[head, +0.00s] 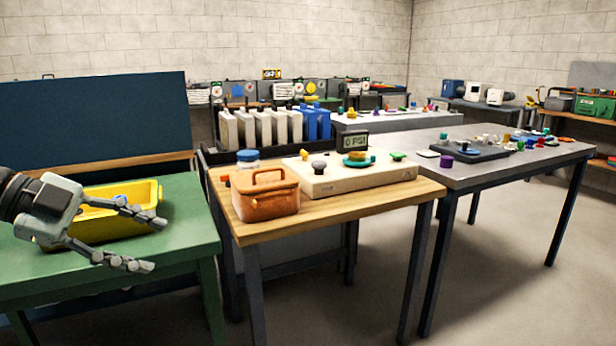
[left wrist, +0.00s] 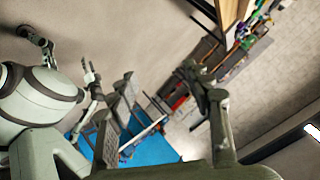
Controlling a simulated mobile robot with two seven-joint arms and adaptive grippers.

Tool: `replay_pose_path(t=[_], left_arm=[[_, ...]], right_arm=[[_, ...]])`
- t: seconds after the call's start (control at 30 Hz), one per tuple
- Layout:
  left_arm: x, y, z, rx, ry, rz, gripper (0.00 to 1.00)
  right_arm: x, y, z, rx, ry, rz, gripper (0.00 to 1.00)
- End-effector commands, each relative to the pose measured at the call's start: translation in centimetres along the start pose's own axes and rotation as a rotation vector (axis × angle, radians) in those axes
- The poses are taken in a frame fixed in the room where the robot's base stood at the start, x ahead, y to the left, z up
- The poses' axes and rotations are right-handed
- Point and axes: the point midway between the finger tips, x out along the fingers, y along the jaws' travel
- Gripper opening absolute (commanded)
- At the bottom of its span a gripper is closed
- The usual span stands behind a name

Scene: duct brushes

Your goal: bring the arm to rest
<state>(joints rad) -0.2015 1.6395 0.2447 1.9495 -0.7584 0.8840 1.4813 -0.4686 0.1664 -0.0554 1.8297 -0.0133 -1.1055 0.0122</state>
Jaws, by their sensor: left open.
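My left gripper (head: 146,240) is at the left of the head view, above the green table. Its two fingers are spread apart with nothing between them. One finger overlaps the front of a yellow bin (head: 100,226) in the picture; I cannot tell whether they touch. In the left wrist view, the left gripper's fingers (left wrist: 165,118) are also apart and empty, with the room tilted behind them. My right gripper is not in the head view.
A green table (head: 190,215) carries the yellow bin. Beside it, a wooden table (head: 330,212) holds an orange-brown toolbox (head: 265,200) and a pale panel (head: 345,180) with knobs. A grey table (head: 500,170) with small parts stands to the right. Open floor lies at front right.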

Motion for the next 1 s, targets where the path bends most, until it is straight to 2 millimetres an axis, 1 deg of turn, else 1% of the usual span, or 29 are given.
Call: replay_pose_path(t=[0.03,0.07,0.13,0.17,0.2,0.27,0.3,0.37,0.4,0.47,0.5,0.57,0.6,0.67,0.7,0.77,0.8,0.83,0.87,0.9,1.0], left_arm=[[0.8,-1.0,1.1,-0.033,0.071,-0.131,0.5],[1.0,-1.8,1.9,-0.05,0.101,-0.217,0.5],[1.3,-3.3,4.7,-0.107,0.139,-0.431,0.5],[1.3,-3.7,6.2,-0.138,0.14,-0.521,0.5],[1.2,-3.9,8.6,-0.188,0.126,-0.635,0.5],[1.2,-3.4,12.7,-0.274,0.074,-0.792,0.5],[1.4,-2.4,15.6,-0.342,0.022,-0.881,0.5],[1.8,-0.2,19.6,-0.439,-0.07,-0.979,0.5],[2.3,1.6,22.0,-0.503,-0.135,-1.024,0.5],[3.3,4.7,25.2,-0.598,-0.236,-1.067,0.5],[4.2,7.1,27.0,-0.661,-0.303,-1.079,0.5],[5.6,10.8,29.2,-0.752,-0.401,-1.081,0.5],[6.7,13.4,30.4,-0.812,-0.465,-1.069,0.5],[8.5,17.5,31.7,-0.899,-0.558,-1.036,0.5],[9.8,20.2,32.2,-0.955,-0.616,-1.006,0.5],[11.8,24.3,32.6,-1.035,-0.696,-0.945,0.5],[13.2,27.1,32.5,-1.087,-0.745,-0.897,0.5],[14.3,29.1,32.3,-1.123,-0.78,-0.859,0.5],[15.4,31.0,32.0,-1.158,-0.81,-0.817,0.5],[16.7,33.4,31.4,-1.199,-0.848,-0.759,0.5],[19.7,38.7,29.4,-1.286,-0.917,-0.617,0.5]], right_arm=[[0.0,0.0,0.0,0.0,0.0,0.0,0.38],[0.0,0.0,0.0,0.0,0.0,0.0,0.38],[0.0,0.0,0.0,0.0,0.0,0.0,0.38],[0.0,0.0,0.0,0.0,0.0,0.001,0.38],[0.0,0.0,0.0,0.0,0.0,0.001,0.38],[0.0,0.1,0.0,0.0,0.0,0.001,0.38],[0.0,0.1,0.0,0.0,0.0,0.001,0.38],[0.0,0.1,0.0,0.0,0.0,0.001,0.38],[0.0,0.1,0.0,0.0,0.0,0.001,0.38],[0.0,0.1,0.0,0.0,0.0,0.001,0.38],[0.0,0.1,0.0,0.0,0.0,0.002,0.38],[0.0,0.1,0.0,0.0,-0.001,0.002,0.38],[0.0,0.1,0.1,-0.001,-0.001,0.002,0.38],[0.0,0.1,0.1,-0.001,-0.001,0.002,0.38],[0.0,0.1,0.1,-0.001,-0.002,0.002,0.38],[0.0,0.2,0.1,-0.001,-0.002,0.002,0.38],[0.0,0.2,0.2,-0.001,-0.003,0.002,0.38],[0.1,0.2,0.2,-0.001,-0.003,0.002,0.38],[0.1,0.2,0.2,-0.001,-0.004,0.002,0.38],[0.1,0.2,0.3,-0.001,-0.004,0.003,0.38],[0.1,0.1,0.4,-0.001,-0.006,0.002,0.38]])
